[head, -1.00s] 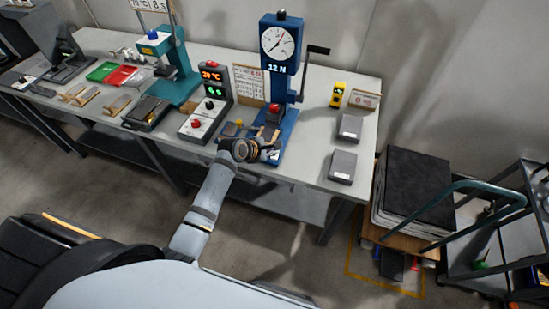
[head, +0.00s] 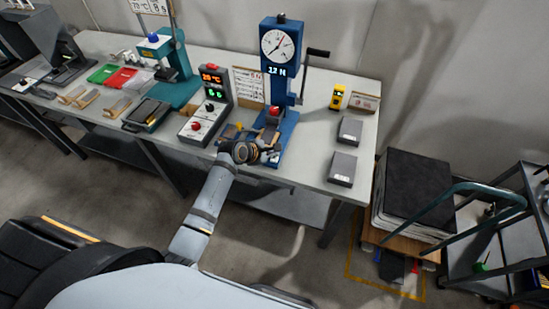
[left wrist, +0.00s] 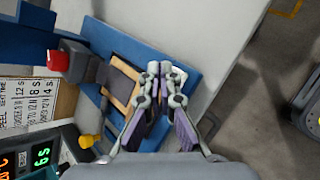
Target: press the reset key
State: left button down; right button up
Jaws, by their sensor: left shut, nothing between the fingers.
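The blue press (head: 281,90) has a dial and a display reading 12 N. A red button (head: 274,109) sits low on it and also shows in the left wrist view (left wrist: 57,60). No label marks which one is the reset key. My left gripper (head: 271,149) is at the front of the press base. In the left wrist view its fingers (left wrist: 160,69) are together, empty, over the blue base beside a tan and dark pad. My right gripper is not in view.
A yellow knob (left wrist: 87,141) is close left of my left gripper. A teal press (head: 178,70) stands further left. A cart (head: 490,235) stands at right.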

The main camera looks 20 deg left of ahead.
pick_arm(q)
jog(key=shift+f, duration=0.1)
dwell(0.3)
jog(key=shift+f, duration=0.3)
jog(key=shift+f, duration=0.5)
dwell(0.5)
dwell(0.4)
jog(key=shift+r+p, duration=1)
jog(key=shift+p, duration=0.5)
jog(key=shift+f, duration=0.1)
